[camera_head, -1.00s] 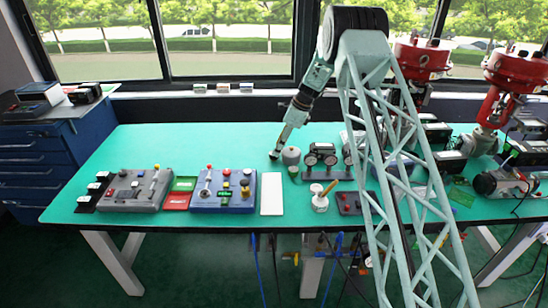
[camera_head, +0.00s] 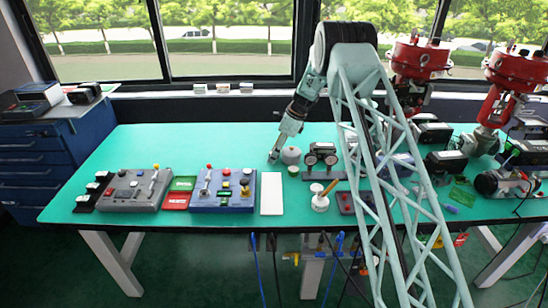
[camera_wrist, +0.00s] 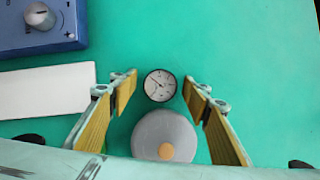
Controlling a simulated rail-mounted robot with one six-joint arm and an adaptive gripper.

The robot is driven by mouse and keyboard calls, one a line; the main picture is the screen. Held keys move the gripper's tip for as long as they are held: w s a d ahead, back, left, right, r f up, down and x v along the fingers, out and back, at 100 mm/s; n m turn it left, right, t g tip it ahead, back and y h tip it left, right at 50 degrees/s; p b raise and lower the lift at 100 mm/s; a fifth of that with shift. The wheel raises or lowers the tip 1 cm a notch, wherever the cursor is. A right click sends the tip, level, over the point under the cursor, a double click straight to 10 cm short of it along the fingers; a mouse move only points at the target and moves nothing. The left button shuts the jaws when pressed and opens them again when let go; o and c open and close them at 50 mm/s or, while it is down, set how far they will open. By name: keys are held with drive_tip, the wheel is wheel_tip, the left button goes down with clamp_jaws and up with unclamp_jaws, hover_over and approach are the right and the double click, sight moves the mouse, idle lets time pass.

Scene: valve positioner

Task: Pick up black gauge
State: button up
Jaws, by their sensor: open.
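The black gauge (camera_wrist: 160,85) is a small round dial with a white face and a thin dark rim. In the wrist view it lies face up on the green tabletop, between the tips of my gripper (camera_wrist: 159,90). The fingers, with yellow ribbed pads, are apart, with a gap on each side of the gauge. In the head view my gripper (camera_head: 275,157) points down at the table just left of a grey round object (camera_head: 291,155); I cannot make out the gauge clearly there.
The grey round object with an orange centre (camera_wrist: 160,127) sits close beside the gauge, also between the fingers. A white plate (camera_wrist: 45,92) and a blue control box (camera_wrist: 40,36) lie to the left. Twin black gauges (camera_head: 320,155) stand on a bar to the right.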

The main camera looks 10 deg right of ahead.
drive_tip(key=shift+c, duration=0.7)
drive_tip(key=c, duration=0.8)
drive_tip(key=shift+r, duration=0.1)
drive_tip(key=shift+c, duration=0.2)
drive_tip(key=shift+r+p, duration=0.8)
drive_tip(key=shift+r, duration=4.15)
